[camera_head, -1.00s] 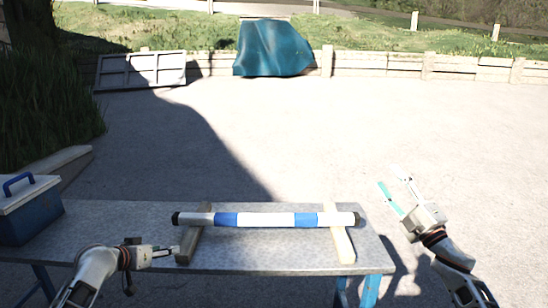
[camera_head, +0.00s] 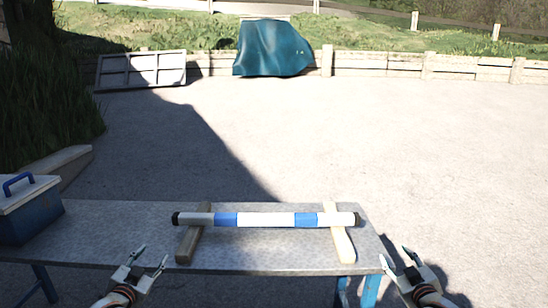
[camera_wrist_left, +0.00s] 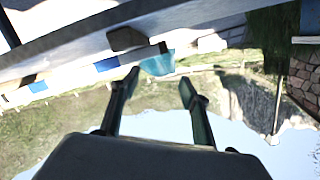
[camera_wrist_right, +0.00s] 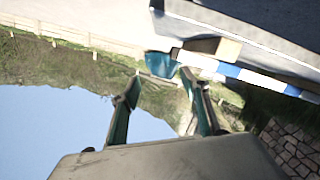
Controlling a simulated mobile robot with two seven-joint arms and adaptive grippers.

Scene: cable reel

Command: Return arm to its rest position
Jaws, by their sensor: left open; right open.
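My left gripper (camera_head: 151,262) is open and empty in the head view, low at the table's front edge. Its two fingers also show apart in the left wrist view (camera_wrist_left: 160,82). My right gripper (camera_head: 396,261) is open and empty, off the table's right end. Its fingers also show apart in the right wrist view (camera_wrist_right: 160,85). A white and blue striped bar (camera_head: 266,219) with black ends lies across two wooden blocks, the left block (camera_head: 188,245) and the right block (camera_head: 342,246). Neither gripper touches the bar.
The grey table (camera_head: 270,257) has blue legs. A blue toolbox (camera_head: 30,212) with a pale lid stands at its left end. Paved ground (camera_head: 400,140) beyond is open. A teal covered object (camera_head: 272,48) and a grey panel (camera_head: 140,70) stand far back by a low wall.

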